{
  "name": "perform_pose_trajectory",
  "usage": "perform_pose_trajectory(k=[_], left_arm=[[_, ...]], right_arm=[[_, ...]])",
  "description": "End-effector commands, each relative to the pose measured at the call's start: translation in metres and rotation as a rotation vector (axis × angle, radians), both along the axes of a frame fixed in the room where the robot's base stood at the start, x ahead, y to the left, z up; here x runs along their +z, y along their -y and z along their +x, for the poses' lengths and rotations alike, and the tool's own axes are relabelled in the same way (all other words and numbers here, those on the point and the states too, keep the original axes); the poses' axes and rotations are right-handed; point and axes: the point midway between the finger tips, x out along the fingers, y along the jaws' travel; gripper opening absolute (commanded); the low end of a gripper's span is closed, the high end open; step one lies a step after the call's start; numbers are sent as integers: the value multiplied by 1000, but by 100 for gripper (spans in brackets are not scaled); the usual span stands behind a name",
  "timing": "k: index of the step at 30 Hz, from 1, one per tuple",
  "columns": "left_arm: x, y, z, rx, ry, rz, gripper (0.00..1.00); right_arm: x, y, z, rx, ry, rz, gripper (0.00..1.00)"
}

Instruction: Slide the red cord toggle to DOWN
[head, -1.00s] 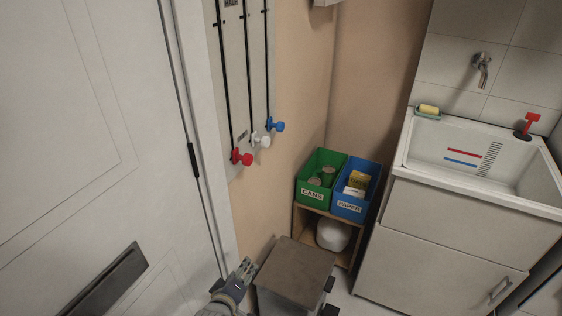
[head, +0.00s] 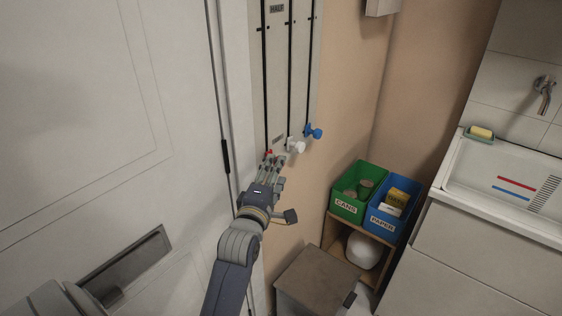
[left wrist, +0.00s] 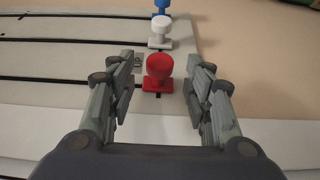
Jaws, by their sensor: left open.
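The red cord toggle (head: 269,152) is at the lower end of its black track on the pale wall board (head: 278,70). In the head view my left gripper (head: 274,163) mostly covers it. In the left wrist view the red toggle (left wrist: 158,72) stands between the fingers of my left gripper (left wrist: 159,88), which are open, with a gap on each side. A small label (left wrist: 138,61) beside it is partly hidden and hard to read. My right gripper is not in view.
A white toggle (head: 296,146) and a blue toggle (head: 314,132) sit close to the right on neighbouring tracks. A higher label reads HALF (head: 277,9). A door (head: 90,110) is at the left. Green and blue bins (head: 345,208) stand on a low shelf at the right.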

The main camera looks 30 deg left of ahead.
Motion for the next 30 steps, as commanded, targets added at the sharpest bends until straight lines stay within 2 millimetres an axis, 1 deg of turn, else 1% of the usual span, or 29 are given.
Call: perform_pose_trajectory(k=[1,3,6,9,13,20,21,23,24,27,30], left_arm=[[2,-3,10,-1,2,2,47],[2,-7,20,0,0,3,47],[1,-10,32,-1,1,1,47],[0,-13,40,0,-1,2,47],[0,-15,45,0,0,1,47],[-1,-15,46,0,-1,1,47],[-1,-15,46,0,-1,1,44],[-1,-15,46,0,-1,1,31],[-1,-15,46,0,-1,1,22],[-1,-15,46,0,-1,1,0],[-1,-15,46,0,-3,0,0]], right_arm=[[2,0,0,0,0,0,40],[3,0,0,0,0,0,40],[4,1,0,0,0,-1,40],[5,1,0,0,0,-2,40],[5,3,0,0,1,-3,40],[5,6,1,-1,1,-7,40],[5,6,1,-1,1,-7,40],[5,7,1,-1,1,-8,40],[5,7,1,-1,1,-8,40],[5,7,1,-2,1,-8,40],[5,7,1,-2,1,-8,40]])
